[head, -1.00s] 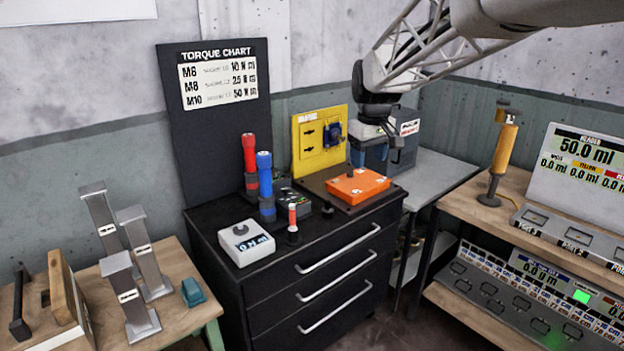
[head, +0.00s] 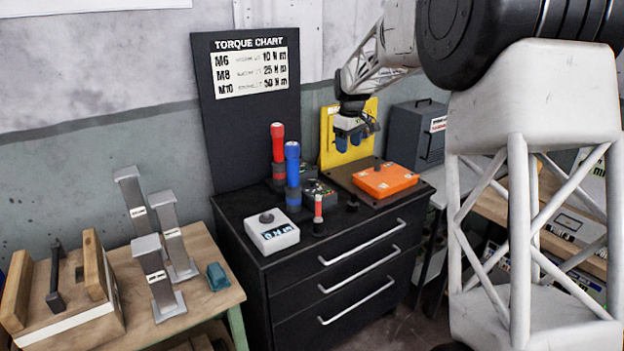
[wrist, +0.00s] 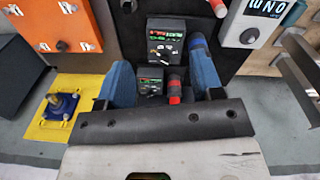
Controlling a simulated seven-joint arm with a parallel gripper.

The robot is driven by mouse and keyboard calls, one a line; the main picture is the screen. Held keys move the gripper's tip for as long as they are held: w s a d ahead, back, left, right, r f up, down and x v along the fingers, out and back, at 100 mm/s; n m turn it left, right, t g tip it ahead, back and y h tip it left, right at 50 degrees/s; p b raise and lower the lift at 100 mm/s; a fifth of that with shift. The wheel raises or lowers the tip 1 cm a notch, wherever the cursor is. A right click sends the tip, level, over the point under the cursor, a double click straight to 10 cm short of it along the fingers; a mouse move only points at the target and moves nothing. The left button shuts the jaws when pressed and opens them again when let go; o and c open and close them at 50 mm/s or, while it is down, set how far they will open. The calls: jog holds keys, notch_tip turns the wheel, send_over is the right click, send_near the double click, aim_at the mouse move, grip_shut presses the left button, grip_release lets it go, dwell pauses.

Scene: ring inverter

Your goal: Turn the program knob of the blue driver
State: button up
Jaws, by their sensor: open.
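The blue driver (head: 292,165) stands upright on the black cabinet, left of the yellow panel. Its blue top (wrist: 198,41) shows in the wrist view beside my right-hand finger, which hides part of it. I cannot make out which part is the program knob. My gripper (head: 355,147) is open and empty, with blue fingers, in front of the yellow panel. It is apart from the driver.
A red driver (head: 278,150) stands close beside the blue one. A white tester (head: 271,232), a small red-topped post (head: 318,212) and an orange box (head: 385,181) share the cabinet top. The yellow panel (wrist: 88,92) carries a blue fitting (wrist: 61,106). Metal posts stand on the left bench.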

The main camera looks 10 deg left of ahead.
aim_at(312, 180)
jog(key=w+a+f+n, duration=0.1)
jog(key=w+a+f, duration=0.3)
jog(key=w+a+f+n, duration=0.1)
jog(key=w+a+f, duration=0.3)
jog(key=a, duration=0.1)
jog(key=w+a+f+n, duration=0.1)
jog(key=w+a+f, duration=0.3)
jog(key=a, duration=0.1)
jog(key=shift+w+f+n+g, duration=0.2)
jog(key=shift+f+n+g, duration=0.1)
jog(key=shift+f, duration=3.95)
jog(key=c, duration=0.9)
